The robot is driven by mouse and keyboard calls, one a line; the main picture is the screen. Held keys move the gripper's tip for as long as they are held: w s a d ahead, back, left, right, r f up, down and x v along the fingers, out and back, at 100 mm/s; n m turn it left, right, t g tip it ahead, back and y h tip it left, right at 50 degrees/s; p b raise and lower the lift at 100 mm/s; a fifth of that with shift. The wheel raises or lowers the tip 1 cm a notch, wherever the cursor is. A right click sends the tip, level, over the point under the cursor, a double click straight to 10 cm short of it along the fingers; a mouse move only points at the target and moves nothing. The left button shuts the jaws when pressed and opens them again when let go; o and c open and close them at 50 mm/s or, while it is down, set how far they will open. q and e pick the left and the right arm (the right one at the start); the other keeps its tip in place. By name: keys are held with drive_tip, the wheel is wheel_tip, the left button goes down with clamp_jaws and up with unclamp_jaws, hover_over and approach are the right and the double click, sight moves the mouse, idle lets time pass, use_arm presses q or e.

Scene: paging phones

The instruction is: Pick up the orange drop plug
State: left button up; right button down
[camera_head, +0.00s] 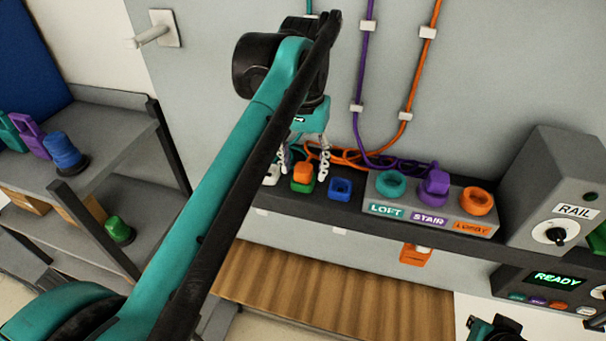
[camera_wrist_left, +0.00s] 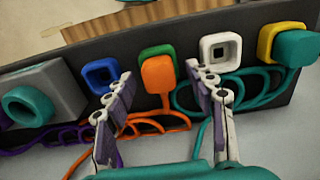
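The orange drop plug (camera_head: 303,170) sits in a green-rimmed socket (camera_head: 303,186) on the dark shelf. In the left wrist view the orange plug (camera_wrist_left: 158,76) stands against the green socket (camera_wrist_left: 157,50), its orange cord trailing below. My left gripper (camera_head: 304,172) is open, one finger on each side of the plug. The left wrist view shows the open fingers (camera_wrist_left: 160,74) with gaps between them and the plug; contact is not visible. Part of my right gripper (camera_head: 494,328) shows at the bottom right edge; its fingers cannot be made out.
A blue socket (camera_head: 340,188) and a white socket (camera_wrist_left: 220,50) flank the plug. A grey block (camera_head: 440,214) has LOFT, STAIR and LOBBY sockets, with a purple plug (camera_head: 434,184) at STAIR. A RAIL box (camera_head: 556,190) stands right. Loose purple, orange and teal cords (camera_wrist_left: 254,92) lie close by.

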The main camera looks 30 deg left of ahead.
sight(308, 165)
use_arm(q)
drive_tip(key=shift+w, duration=0.2)
drive_tip(key=c, duration=1.1)
drive_tip(key=shift+c, duration=0.2)
drive_tip(key=shift+r, duration=0.4)
drive_tip(key=r, duration=0.2)
drive_tip(key=r+b, duration=0.1)
drive_tip(key=shift+w+d+r, duration=0.15)
drive_tip(key=shift+d+r, duration=0.15)
drive_tip(key=shift+r, duration=0.05)
drive_tip(key=w+d+r, duration=0.5)
drive_tip(key=d+r, duration=0.1)
drive_tip(key=d, duration=0.3)
drive_tip(key=shift+w+d+r, duration=0.25)
